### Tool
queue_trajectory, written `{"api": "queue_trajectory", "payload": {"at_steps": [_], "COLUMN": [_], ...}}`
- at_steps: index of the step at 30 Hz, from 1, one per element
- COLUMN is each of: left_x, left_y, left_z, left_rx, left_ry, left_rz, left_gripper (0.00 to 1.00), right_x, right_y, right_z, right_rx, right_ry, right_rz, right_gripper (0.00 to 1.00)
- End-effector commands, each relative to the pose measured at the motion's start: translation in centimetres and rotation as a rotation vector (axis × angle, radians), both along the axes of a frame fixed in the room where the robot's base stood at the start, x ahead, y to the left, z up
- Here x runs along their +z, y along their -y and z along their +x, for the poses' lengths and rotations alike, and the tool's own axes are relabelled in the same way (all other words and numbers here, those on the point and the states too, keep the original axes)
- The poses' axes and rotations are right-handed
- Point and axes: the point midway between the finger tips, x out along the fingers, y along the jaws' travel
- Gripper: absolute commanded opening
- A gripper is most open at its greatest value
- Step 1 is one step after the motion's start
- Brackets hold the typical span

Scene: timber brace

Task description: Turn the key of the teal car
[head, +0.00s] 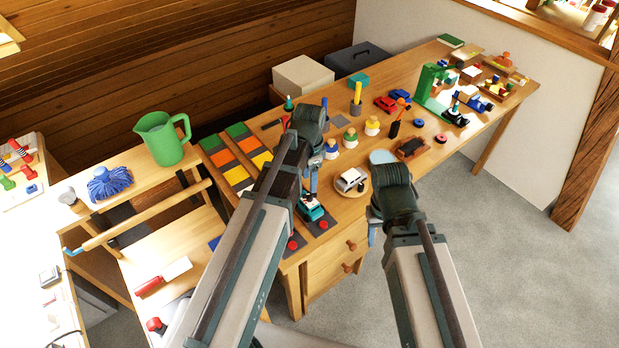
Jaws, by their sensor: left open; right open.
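The teal car (311,213) sits on the near left part of the wooden workbench, by dark tiles with red knobs. My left arm partly covers it, and I cannot make out its key. My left gripper (311,187) is open and points down just above and behind the car in the picture. I cannot tell whether it touches the car. My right gripper (372,236) is open and empty by the bench's front edge, to the right of the car.
Colored tiles (235,175) lie left. A green pitcher (163,138) stands on the left table. Drawers (335,265) are below the bench.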

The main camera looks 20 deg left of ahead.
Motion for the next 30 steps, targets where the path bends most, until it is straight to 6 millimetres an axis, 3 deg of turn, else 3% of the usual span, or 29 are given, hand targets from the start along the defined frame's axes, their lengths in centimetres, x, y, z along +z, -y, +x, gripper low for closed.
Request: {"api": "queue_trajectory", "payload": {"at_steps": [1,13,26,30], "left_x": [1.6,6.9,7.2,6.4], "left_y": [0.0,0.0,0.0,-0.2], "left_z": [0.0,0.0,0.0,0.2], "left_rx": [0.000,0.000,0.001,0.043], "left_ry": [0.000,0.000,0.000,0.000], "left_rz": [0.000,0.000,0.000,0.022], "left_gripper": [0.56,0.56,0.56,0.56], "right_x": [1.7,6.9,7.2,6.4], "right_y": [0.0,0.0,0.0,0.0], "right_z": [0.0,0.0,0.0,0.0], "right_rx": [0.000,0.001,0.001,0.001], "right_ry": [0.000,0.000,0.000,0.000], "right_rz": [0.000,0.000,0.000,0.000], "right_gripper": [0.50,0.50,0.50,0.50]}}
